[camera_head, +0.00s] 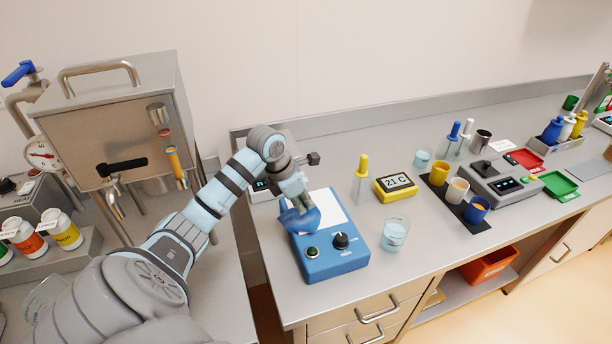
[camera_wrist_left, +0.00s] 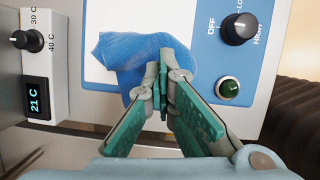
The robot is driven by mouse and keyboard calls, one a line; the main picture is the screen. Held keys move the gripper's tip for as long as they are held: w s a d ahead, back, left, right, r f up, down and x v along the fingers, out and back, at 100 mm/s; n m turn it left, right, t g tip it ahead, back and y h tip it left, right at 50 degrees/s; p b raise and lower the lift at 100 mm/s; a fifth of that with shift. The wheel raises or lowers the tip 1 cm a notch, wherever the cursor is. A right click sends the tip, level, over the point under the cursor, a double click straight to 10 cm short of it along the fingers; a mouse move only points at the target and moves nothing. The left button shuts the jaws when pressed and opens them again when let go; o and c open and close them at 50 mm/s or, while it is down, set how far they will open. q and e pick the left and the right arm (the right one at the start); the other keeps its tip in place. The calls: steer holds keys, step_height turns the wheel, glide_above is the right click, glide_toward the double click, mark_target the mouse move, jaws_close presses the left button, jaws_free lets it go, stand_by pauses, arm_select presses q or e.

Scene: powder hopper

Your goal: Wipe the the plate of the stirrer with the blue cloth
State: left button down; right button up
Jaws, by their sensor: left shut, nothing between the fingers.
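The blue stirrer (camera_head: 325,264) stands near the left end of the bench, with a white square plate (camera_head: 328,205) on top. It also shows in the left wrist view (camera_wrist_left: 262,75), with a black knob and a green button beside the plate. The crumpled blue cloth (camera_head: 298,222) lies on the left part of the plate and over its edge. My left gripper (camera_head: 302,207) is right over the cloth. In the left wrist view its fingertips (camera_wrist_left: 164,72) are closed together at the cloth (camera_wrist_left: 130,50), with no cloth seen between them. My right gripper is out of view.
A glass beaker (camera_head: 396,235) and a yellow thermometer display (camera_head: 394,189) stand right of the stirrer. A steel hopper (camera_head: 130,130) rises at the left. A device reading 21 C (camera_wrist_left: 38,95) sits close beside the stirrer.

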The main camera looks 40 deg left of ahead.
arm_select(q)
step_height(320, 180, up, 3)
steer(key=shift+w+f, duration=0.1)
steer(key=shift+f, duration=0.1)
step_height(320, 180, up, 4)
steer(key=shift+r+p, duration=0.15)
steer(key=shift+p, duration=0.55)
